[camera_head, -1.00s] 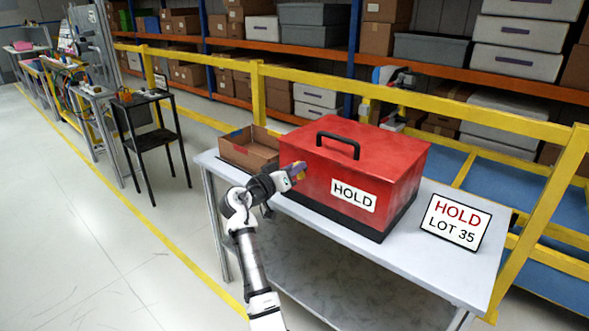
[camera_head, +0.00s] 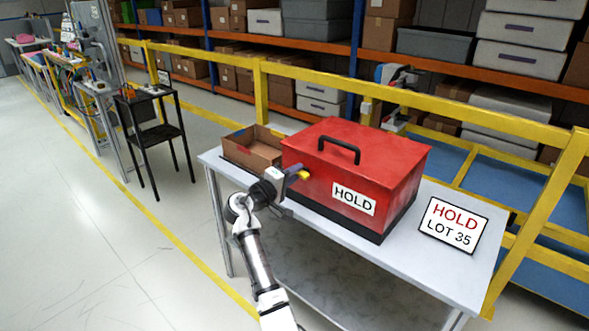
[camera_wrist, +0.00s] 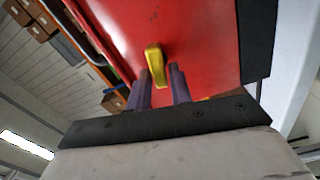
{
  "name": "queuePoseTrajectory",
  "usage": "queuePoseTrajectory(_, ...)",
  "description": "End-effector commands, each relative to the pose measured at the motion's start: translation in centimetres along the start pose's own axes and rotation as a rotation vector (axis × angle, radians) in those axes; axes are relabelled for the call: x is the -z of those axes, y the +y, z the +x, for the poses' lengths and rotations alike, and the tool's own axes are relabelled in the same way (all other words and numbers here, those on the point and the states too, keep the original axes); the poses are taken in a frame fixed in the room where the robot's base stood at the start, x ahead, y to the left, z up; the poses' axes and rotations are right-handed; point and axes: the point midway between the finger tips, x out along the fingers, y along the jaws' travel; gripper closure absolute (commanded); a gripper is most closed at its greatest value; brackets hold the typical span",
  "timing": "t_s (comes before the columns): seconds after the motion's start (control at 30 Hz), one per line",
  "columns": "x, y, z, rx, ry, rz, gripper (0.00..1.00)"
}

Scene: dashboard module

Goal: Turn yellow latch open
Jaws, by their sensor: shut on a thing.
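The red box (camera_head: 345,165) stands on the table with its lid down and a black handle on top. The yellow latch (camera_head: 303,175) shows on its left front face, at my gripper's tip. In the wrist view the latch (camera_wrist: 154,62) extends from the red face (camera_wrist: 195,40) toward my gripper, its lower end between the fingertips. My gripper (camera_head: 296,177) reaches it from the left. Its purple fingers (camera_wrist: 159,78) are close together, shut on the latch. The exact contact is partly hidden.
An open cardboard box (camera_head: 252,150) stands on the table (camera_head: 420,262) left of the red box. A "HOLD LOT 35" sign (camera_head: 453,224) stands at the right. A yellow rail (camera_head: 440,105) runs behind. The floor at the left is open.

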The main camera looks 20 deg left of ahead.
Motion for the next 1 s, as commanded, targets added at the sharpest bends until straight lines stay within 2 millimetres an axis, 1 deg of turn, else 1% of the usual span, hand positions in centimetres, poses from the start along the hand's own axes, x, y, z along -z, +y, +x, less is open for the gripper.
queuePoseTrajectory(0.2,0.01,-0.07,-0.05,0.001,-0.001,-0.129,1.00)
queuePoseTrajectory(0.4,0.00,-0.25,-0.07,0.000,0.000,-0.196,1.00)
queuePoseTrajectory(0.97,-0.02,-0.41,-0.08,0.001,0.000,-0.224,1.00)
queuePoseTrajectory(1.0,-0.02,-0.42,-0.08,0.001,0.000,-0.224,0.76)
